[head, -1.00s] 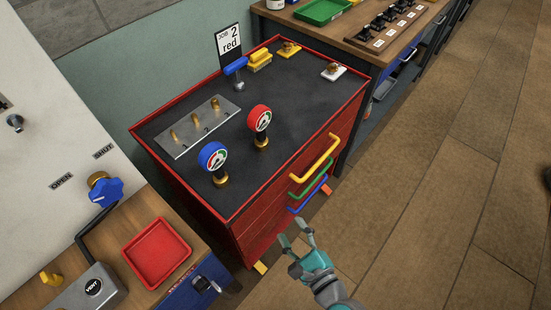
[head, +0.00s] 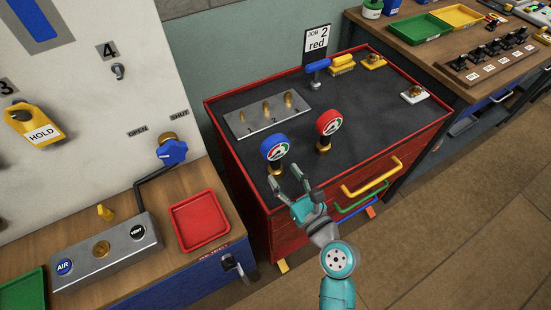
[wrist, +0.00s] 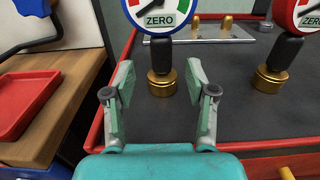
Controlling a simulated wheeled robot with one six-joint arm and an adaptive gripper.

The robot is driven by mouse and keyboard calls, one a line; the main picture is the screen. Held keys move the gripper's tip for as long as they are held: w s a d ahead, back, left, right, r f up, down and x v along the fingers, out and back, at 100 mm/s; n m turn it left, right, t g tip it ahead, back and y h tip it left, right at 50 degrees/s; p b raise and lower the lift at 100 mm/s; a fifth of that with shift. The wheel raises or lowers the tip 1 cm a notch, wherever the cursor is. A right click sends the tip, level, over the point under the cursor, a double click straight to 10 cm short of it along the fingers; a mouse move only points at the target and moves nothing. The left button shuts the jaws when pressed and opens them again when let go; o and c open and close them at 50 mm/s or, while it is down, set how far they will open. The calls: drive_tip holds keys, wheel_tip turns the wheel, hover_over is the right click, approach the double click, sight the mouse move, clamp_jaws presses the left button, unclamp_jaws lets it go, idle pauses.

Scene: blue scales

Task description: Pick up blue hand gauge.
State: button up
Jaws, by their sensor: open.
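The blue hand gauge (head: 274,150) stands upright on the dark top of the red cabinet, near its front left corner. It has a blue-rimmed dial, a black neck and a brass base. In the wrist view its brass base (wrist: 162,82) shows just beyond and between my fingertips, and the top of its dial is cut off. My gripper (head: 286,180) is open and empty at the cabinet's front edge, close in front of the gauge, and I see no contact. A red hand gauge (head: 329,124) stands to the right of the blue one.
A metal block with brass pegs (head: 266,115) lies behind the gauges. A blue-handled tool (head: 318,72) and a "JOB 2 red" sign (head: 317,42) stand at the back. The cabinet's red rim (wrist: 98,130) is close to my gripper. A red tray (head: 200,221) is on the left bench.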

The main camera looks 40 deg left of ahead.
sight(278, 165)
drive_tip(key=shift+x, duration=2.65)
drive_tip(key=shift+w+r, duration=0.1)
drive_tip(key=shift+r, duration=0.1)
clamp_jaws()
